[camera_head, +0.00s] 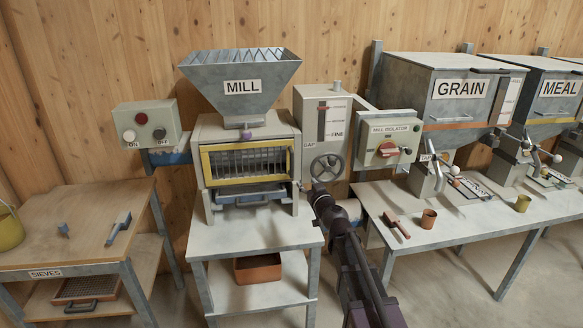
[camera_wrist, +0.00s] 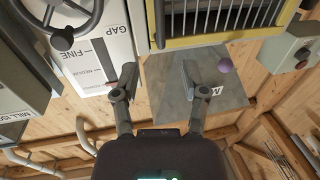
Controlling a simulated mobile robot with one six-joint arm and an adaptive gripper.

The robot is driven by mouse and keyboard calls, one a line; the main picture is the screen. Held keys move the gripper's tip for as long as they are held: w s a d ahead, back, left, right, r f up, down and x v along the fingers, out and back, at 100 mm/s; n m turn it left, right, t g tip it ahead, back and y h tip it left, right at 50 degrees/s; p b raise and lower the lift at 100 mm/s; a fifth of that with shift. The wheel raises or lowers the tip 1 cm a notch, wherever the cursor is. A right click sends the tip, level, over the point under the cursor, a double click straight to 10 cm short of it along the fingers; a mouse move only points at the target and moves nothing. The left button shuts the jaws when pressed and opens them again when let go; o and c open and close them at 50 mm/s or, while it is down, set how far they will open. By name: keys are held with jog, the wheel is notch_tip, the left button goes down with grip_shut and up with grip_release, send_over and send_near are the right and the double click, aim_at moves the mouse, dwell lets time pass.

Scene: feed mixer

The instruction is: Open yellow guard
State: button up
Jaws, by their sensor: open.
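The yellow guard (camera_head: 249,163) is a yellow frame with upright grey bars. It stands across the front of the mill (camera_head: 240,132), below the hopper, and looks shut. In the wrist view, which is turned over, part of the guard (camera_wrist: 228,38) shows at the top right. My gripper (camera_head: 318,190) is just right of the mill's lower front corner in the head view. In the wrist view my gripper (camera_wrist: 158,78) has its two fingers spread with nothing between them. It is apart from the guard, as far as I can tell.
A grey gap box with a handwheel (camera_head: 326,167) stands right of the mill. The mill isolator (camera_head: 389,139) is farther right. A blue-grey drawer (camera_head: 249,193) sits under the guard. A purple knob (camera_head: 246,134) is above it. An on/off box (camera_head: 147,127) hangs left.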

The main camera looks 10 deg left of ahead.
aim_at(292, 166)
dwell(0.3)
jog(key=x, duration=1.3)
jog(key=shift+w+a, duration=0.2)
jog(key=shift+w, duration=0.1)
